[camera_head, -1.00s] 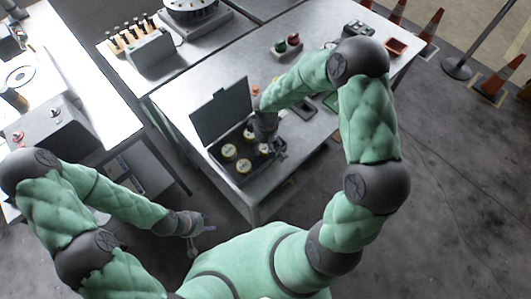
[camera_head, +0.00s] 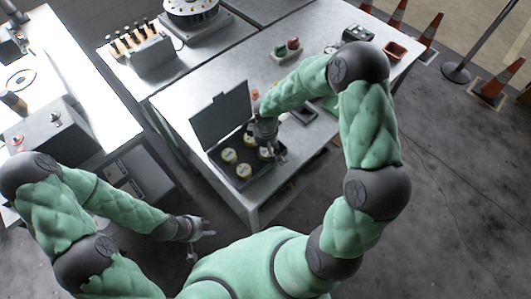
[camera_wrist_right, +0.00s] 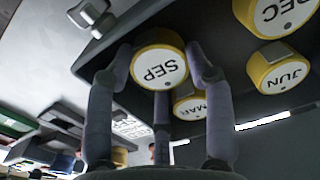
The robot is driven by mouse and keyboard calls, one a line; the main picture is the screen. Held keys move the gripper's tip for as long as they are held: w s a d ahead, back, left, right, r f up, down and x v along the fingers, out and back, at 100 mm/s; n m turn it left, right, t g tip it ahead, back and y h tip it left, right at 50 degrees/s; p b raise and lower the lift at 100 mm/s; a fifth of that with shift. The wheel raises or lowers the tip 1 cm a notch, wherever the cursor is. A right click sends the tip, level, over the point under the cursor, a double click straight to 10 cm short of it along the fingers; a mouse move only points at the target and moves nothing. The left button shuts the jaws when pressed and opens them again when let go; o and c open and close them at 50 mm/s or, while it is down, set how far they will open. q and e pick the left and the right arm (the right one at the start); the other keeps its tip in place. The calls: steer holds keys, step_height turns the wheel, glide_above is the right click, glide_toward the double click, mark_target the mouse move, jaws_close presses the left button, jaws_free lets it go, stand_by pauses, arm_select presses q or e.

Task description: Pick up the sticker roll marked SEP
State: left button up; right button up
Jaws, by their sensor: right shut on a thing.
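The sticker roll marked SEP (camera_wrist_right: 159,68), yellow with a white face, sits between the fingers of my right gripper (camera_wrist_right: 160,75) in the right wrist view. The fingers are closed on its sides. In the head view my right gripper (camera_head: 270,143) is over the right side of the open dark case (camera_head: 240,184). The roll is mostly hidden there. My left gripper (camera_head: 205,229) is away from the case, low at the lower left. Its fingers are too small to read.
Other yellow rolls marked DEC (camera_wrist_right: 275,14), JUN (camera_wrist_right: 280,70) and MAR (camera_wrist_right: 190,105) are close by. The case's raised lid (camera_head: 221,112) stands behind them. Red and green buttons (camera_head: 287,48) are farther back on the grey table (camera_head: 185,105).

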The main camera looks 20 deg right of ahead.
mark_target(266, 150)
steer(key=shift+r+p, duration=2.45)
steer(key=shift+r, duration=1.25)
steer(key=shift+f, duration=0.1)
